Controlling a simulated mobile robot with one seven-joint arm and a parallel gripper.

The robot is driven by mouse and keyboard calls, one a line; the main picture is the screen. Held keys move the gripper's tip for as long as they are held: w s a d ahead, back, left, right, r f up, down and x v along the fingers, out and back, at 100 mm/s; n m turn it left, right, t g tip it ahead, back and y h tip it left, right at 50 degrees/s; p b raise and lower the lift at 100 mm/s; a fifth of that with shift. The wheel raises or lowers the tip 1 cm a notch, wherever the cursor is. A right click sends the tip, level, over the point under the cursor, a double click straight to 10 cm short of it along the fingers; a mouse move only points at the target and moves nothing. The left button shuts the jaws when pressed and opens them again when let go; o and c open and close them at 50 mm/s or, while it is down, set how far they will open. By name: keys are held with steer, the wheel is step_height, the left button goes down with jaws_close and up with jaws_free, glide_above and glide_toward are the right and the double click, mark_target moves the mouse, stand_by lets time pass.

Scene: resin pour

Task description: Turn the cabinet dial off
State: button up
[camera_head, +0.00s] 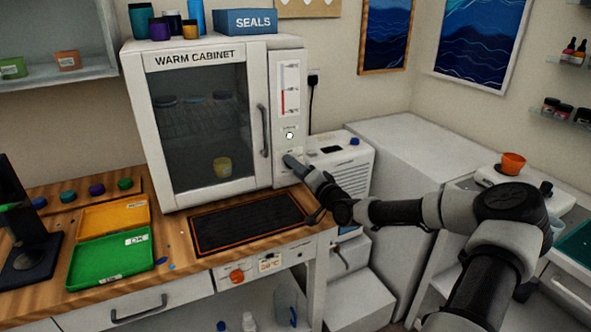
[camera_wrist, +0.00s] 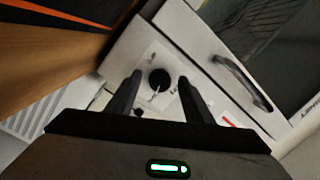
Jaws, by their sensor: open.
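The white warm cabinet (camera_head: 195,57) stands at the back of the wooden bench, its glass door shut. Its control panel (camera_head: 290,75) is on the right of the door. In the wrist view the cabinet dial (camera_wrist: 159,79) is a round black knob with a white pointer mark. My gripper (camera_head: 292,161) is at the lower part of the panel and hides the dial in the head view. In the wrist view my gripper (camera_wrist: 160,76) is open and empty. The dial appears between its two fingertips; I cannot tell whether they touch it.
The cabinet door handle (camera_head: 264,130) is left of the panel. A dark mat with an orange edge (camera_head: 245,222) lies before the cabinet. Green (camera_head: 110,262) and orange (camera_head: 112,218) trays are at the left. A white appliance (camera_head: 345,165) stands right of the cabinet.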

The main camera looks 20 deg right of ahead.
steer(key=c, duration=1)
steer(key=shift+c, duration=0.2)
steer(key=shift+n, duration=0.5)
steer(key=shift+n+g+h+b, duration=0.35)
steer(key=shift+n+b, duration=1.95)
steer(key=shift+n, duration=0.7)
steer(key=shift+n+g+h+b, duration=0.25)
steer(key=shift+n+h+b, duration=0.1)
steer(key=shift+n+b, duration=2.3)
steer(key=shift+r+n+p, duration=0.1)
steer(key=shift+n+p, duration=0.2)
steer(key=shift+n, duration=0.25)
